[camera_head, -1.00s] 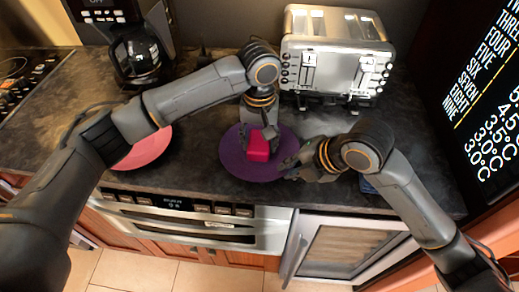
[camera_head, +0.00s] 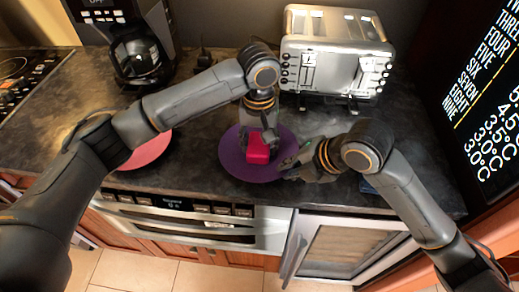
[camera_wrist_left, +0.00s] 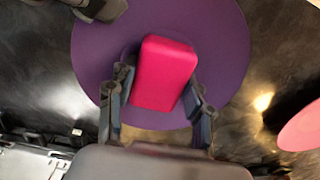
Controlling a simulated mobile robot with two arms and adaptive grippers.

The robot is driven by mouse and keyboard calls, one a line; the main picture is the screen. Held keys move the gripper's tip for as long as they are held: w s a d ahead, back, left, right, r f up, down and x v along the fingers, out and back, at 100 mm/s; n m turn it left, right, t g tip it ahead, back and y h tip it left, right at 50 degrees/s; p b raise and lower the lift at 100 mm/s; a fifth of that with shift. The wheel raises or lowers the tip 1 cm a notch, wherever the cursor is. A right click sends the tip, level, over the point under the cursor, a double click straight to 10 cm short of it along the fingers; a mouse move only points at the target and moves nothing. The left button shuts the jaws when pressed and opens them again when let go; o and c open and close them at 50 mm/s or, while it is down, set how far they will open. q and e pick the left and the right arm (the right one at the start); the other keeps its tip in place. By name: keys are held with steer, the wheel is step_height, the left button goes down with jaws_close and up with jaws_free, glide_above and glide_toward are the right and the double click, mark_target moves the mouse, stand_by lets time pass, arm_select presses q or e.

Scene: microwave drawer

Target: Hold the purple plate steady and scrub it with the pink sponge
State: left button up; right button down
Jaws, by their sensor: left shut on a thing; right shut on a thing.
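The purple plate (camera_head: 243,170) lies on the dark counter near its front edge. The pink sponge (camera_head: 257,148) is on or just over the plate's middle. My left gripper (camera_head: 258,138) comes down from above and is shut on the sponge. In the left wrist view, the sponge (camera_wrist_left: 164,74) sits between my left fingers (camera_wrist_left: 160,92), over the purple plate (camera_wrist_left: 222,45). My right gripper (camera_head: 290,167) is shut on the plate's right rim. Its fingertips are small and partly hidden in the head view.
A pink-red plate (camera_head: 148,152) lies to the left, partly behind my left arm. A silver toaster (camera_head: 335,55) stands behind, and a coffee maker (camera_head: 135,50) at the back left. A microwave drawer (camera_head: 185,222) is below the counter edge.

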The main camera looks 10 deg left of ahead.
arm_select(q)
steer(key=shift+s+f, duration=0.15)
steer(key=shift+s, duration=0.25)
steer(key=shift+w, duration=0.95)
arm_select(e)
steer(key=shift+f, duration=0.1)
arm_select(q)
steer(key=shift+s, duration=0.9)
steer(key=shift+w, duration=0.9)
steer(key=shift+r, duration=3.1)
steer(key=shift+a, duration=4.55)
